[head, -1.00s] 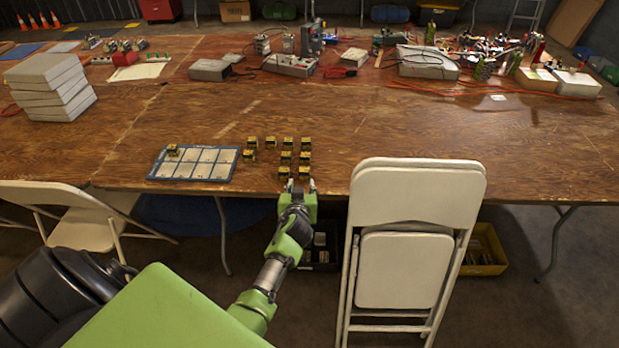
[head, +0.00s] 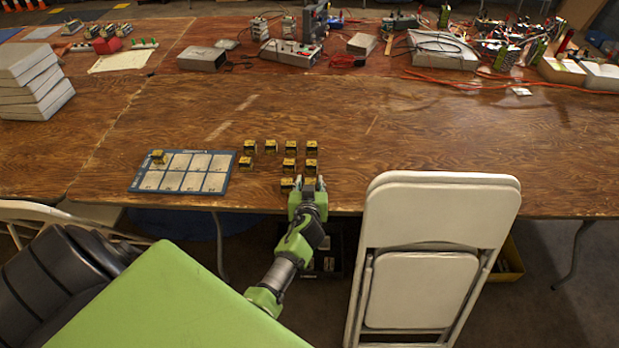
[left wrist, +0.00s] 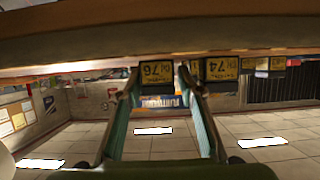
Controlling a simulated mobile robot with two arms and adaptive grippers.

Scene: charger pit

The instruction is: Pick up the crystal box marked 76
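The crystal box marked 76 (left wrist: 157,72) is a small dark box with a yellow label. It shows upside down in the left wrist view, between the tips of my left gripper (left wrist: 157,80). The fingers are apart, with a gap visible on both sides of the box. In the head view, this box (head: 310,182) appears to be the front right one of the group, partly hidden by my left gripper (head: 306,185) at the table's front edge. The box marked 74 (left wrist: 221,69) sits beside it. My right gripper is not in view.
Several similar boxes (head: 291,146) stand close behind and left on the wooden table (head: 420,150). A blue-rimmed tray (head: 180,172) with one box on it lies to the left. A folding chair (head: 440,210) stands right of my left arm.

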